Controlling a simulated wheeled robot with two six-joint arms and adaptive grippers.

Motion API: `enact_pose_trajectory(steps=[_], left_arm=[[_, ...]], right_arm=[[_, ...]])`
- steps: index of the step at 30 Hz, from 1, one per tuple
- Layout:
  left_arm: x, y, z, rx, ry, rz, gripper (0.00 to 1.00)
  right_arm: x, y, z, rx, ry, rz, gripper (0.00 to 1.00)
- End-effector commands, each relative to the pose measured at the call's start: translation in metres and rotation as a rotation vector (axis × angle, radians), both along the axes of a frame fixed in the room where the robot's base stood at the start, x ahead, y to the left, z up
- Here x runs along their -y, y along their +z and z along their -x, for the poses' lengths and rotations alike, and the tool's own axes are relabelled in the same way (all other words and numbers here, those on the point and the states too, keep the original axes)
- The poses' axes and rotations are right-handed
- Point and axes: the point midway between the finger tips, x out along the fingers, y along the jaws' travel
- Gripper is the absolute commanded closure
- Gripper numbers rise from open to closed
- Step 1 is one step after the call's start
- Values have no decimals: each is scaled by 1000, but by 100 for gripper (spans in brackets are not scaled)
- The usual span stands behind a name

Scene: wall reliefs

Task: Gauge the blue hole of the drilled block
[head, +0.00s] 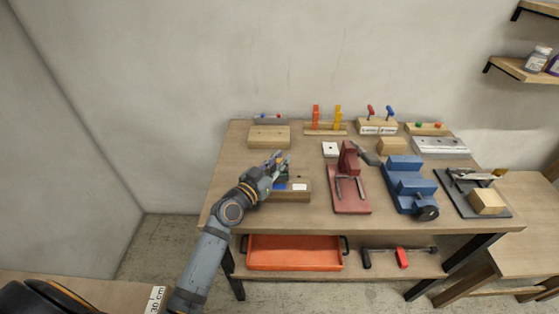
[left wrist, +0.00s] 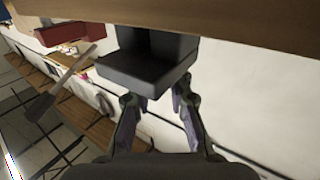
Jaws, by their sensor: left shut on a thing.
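My left gripper (head: 279,163) is over the left part of the table, just behind a low wooden block with a blue and a white patch (head: 296,194). In the left wrist view its fingers (left wrist: 160,100) are closed against a dark grey, stepped piece (left wrist: 145,70). The fingers mostly hide this piece in the head view. Two handled pins, one red and one blue (head: 390,112), stand in a labelled wooden holder (head: 366,127). A grey bar with blue and red spots (head: 271,121) lies at the back left. I cannot tell which piece is the drilled block.
A red vise (head: 350,193) stands right of my gripper, then a blue vise (head: 408,184) and a dark plate with a clamp (head: 465,202). A wooden block (head: 269,137) lies behind the gripper. An orange tray (head: 294,253) is on the lower shelf.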

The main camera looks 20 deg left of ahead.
Motion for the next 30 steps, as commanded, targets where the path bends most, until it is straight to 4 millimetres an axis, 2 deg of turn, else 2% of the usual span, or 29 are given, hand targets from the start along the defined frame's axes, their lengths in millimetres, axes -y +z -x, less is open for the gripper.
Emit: enact_pose_trajectory(steps=[10, 18, 26, 27, 30], left_arm=[[0, 1, 0, 0, 0, 0, 100], [0, 38, 0, 3, -1, -1, 100], [0, 35, 0, 1, -1, -1, 100], [0, 35, 0, 1, -1, -1, 81], [0, 35, 0, 1, -1, -1, 68]], right_arm=[[0, 1, -2, 3, 0, 0, 60], [1, 26, -3, 5, 0, 1, 60], [3, 23, -3, 6, 2, 4, 60], [4, 23, -3, 6, 2, 4, 60], [4, 23, -4, 6, 2, 5, 60]])
